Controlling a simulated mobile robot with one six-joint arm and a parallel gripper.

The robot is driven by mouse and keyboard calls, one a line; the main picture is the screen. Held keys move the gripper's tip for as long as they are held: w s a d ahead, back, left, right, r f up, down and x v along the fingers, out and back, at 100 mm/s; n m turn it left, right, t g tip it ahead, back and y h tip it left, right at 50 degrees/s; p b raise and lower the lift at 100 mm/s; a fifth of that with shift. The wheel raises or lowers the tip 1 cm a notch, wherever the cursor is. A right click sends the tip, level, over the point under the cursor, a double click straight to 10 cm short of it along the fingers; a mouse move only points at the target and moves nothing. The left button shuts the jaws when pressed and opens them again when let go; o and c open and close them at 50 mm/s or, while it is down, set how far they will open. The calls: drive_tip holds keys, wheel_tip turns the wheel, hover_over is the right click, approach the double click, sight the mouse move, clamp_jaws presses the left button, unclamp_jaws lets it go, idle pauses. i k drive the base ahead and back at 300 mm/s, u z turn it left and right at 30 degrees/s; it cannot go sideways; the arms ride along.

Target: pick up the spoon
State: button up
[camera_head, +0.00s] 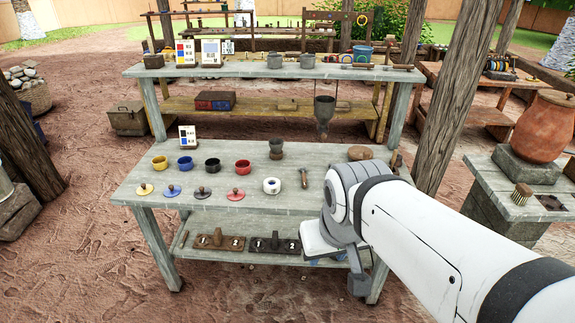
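No spoon can be clearly made out. A small, thin grey-brown object (304,177) on the weathered worktable (236,208), right of the white ring-like piece, could be the spoon, but it is too small to be sure. My arm reaches in from the lower right. My gripper (338,262) is at the table's front right edge, right of and nearer than that object, and apart from it. Its fingers are not clear, and I cannot tell whether it is open or holds anything. My arm covers the table's right end.
Coloured pots (212,165) with lids (203,192) before them stand on the left. A dark cup (276,149) is at the back, and a brown lump (360,153) lies near my arm. Numbered blocks (219,241) sit on the lower shelf. A post (455,95) rises behind my arm.

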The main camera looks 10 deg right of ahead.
sight(303, 170)
drive_tip(key=z, duration=0.05)
drive_tip(key=i, duration=1.65)
drive_tip(key=u, duration=0.05)
